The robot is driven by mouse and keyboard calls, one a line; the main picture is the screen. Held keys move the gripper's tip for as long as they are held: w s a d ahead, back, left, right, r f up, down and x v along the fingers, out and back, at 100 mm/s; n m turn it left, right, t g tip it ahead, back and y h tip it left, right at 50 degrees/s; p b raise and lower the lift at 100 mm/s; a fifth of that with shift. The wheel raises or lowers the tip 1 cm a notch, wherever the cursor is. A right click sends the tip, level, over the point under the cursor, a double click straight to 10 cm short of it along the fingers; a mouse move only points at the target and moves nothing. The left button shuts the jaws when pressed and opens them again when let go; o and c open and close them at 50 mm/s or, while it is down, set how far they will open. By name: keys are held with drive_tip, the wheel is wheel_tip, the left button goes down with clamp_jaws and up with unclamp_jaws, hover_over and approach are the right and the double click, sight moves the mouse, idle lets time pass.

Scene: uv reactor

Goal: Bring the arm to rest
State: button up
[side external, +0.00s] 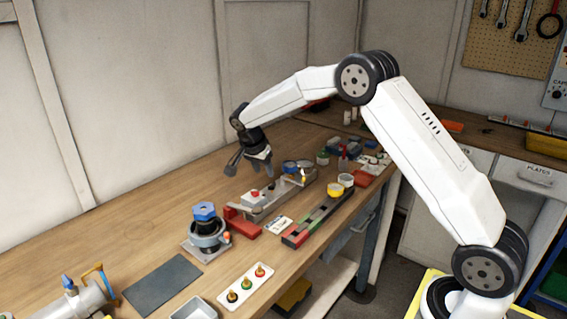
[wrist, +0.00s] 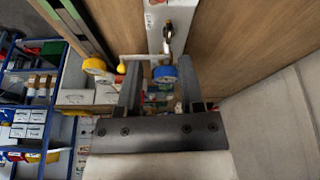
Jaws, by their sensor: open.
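My gripper (side external: 249,168) hangs from the raised arm over the back part of the wooden bench, jaws apart and with nothing seen between them in the side view. In the wrist view my gripper (wrist: 160,88) shows two spread dark fingers. A blue round knob (wrist: 165,73) appears between the fingertips there, but I cannot tell its distance. A grey unit with a red button (side external: 270,197) stands on the bench below and to the right of the gripper, apparently clear of it.
A blue-topped black fixture (side external: 205,228), a white tray of coloured plugs (side external: 245,287) and a dark mat (side external: 162,284) occupy the front bench. A long dark rail (side external: 315,222) lies near the bench edge. Bare wood (side external: 120,228) lies left, beside the wall.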

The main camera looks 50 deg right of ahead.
drive_tip(key=s+a+n+y, duration=0.1)
drive_tip(key=s+a+n, duration=0.3)
drive_tip(key=s, duration=0.5)
drive_tip(key=s+a+f+n+t+y, duration=0.1)
drive_tip(key=s+a+n, duration=0.3)
drive_tip(key=s+n, duration=0.3)
drive_tip(key=s+a+f+n+t+y, duration=0.1)
drive_tip(key=s+a+n, duration=0.3)
drive_tip(key=s, duration=0.7)
drive_tip(key=shift+n+y, duration=0.5)
drive_tip(key=shift+n, duration=0.2)
